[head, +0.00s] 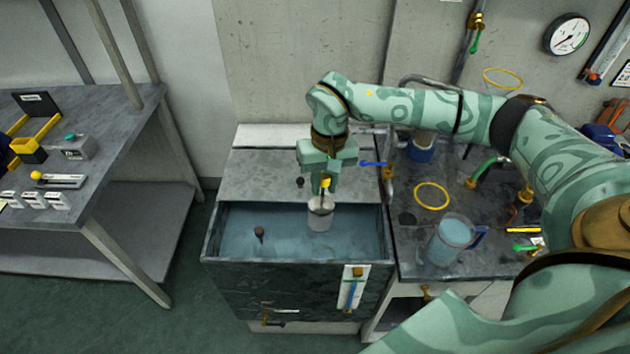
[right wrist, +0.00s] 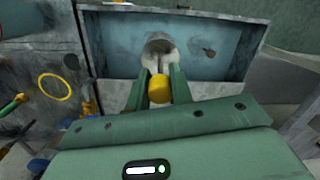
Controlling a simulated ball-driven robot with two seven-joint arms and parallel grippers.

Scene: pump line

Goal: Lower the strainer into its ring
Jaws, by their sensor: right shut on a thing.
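The strainer (head: 320,214) is a small pale grey cup at the upper middle of the water tank (head: 212,240). In the right wrist view the strainer (right wrist: 158,46) shows beyond my fingertips, with a yellow grip piece (right wrist: 158,88) between them. My right gripper (head: 325,183) points down above it, shut on the strainer's yellow grip; its fingers also show in the right wrist view (right wrist: 159,92). The strainer looks about upright, at or near the water; I cannot tell its exact height. I cannot make out its ring under or around it. My left gripper is out of view.
A dark plug-like object (head: 260,233) is in the tank's left part. On the right bench are a yellow hoop (head: 431,196), a jug of water (head: 452,240) and pipe fittings. A gauge (head: 567,35) hangs on the wall. A workbench (head: 100,150) stands at left.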

